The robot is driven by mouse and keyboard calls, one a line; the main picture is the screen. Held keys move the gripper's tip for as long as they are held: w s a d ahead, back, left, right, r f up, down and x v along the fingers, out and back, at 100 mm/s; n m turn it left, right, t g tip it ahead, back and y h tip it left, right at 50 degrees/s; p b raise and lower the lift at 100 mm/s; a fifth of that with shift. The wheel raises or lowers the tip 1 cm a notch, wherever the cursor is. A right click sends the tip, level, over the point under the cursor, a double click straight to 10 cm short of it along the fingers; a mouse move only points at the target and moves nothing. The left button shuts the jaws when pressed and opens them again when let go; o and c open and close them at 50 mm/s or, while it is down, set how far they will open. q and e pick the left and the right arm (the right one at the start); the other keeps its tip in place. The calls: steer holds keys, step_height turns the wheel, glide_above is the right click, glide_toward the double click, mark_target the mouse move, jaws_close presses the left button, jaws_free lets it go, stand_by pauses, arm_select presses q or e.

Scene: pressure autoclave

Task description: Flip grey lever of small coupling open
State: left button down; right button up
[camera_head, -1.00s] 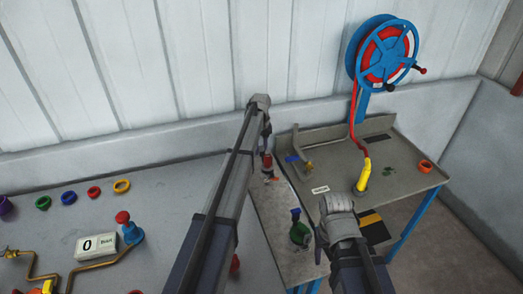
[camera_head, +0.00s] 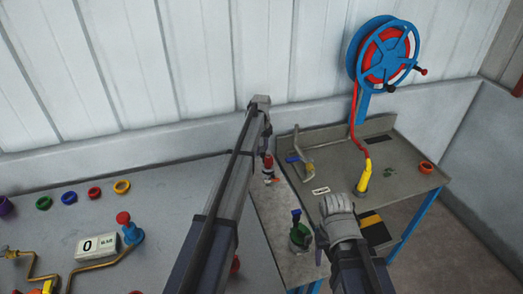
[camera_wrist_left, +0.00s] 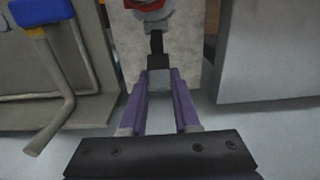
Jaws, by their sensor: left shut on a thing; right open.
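The small coupling (camera_head: 268,168), red and pale grey, stands on the narrow grey plate in the middle. In the left wrist view its red and grey body (camera_wrist_left: 152,10) is cut off by the top edge. A dark grey lever (camera_wrist_left: 156,46) reaches from it down between the purple fingers. My left gripper (camera_wrist_left: 158,84) is shut on this lever. In the head view my left arm hides part of the coupling. My right gripper (camera_head: 322,244) is open, low on the right beside a green and blue fitting (camera_head: 299,234); its fingers are mostly hidden by its wrist.
A bent pipe with a blue handle (camera_head: 293,158) stands just right of the coupling. A yellow hose end (camera_head: 364,178) hangs from the blue reel (camera_head: 383,55) onto the right table. A display box (camera_head: 97,246) and colored rings lie on the left table.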

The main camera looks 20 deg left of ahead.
arm_select(q)
steer(key=shift+s, duration=0.1)
steer(key=c, duration=0.6)
jaws_free()
steer(key=shift+f, duration=0.1)
steer(key=shift+c, duration=0.2)
step_height(320, 180, up, 8)
steer(key=p, duration=0.8)
steer(key=shift+f, duration=0.1)
steer(key=shift+c, duration=0.2)
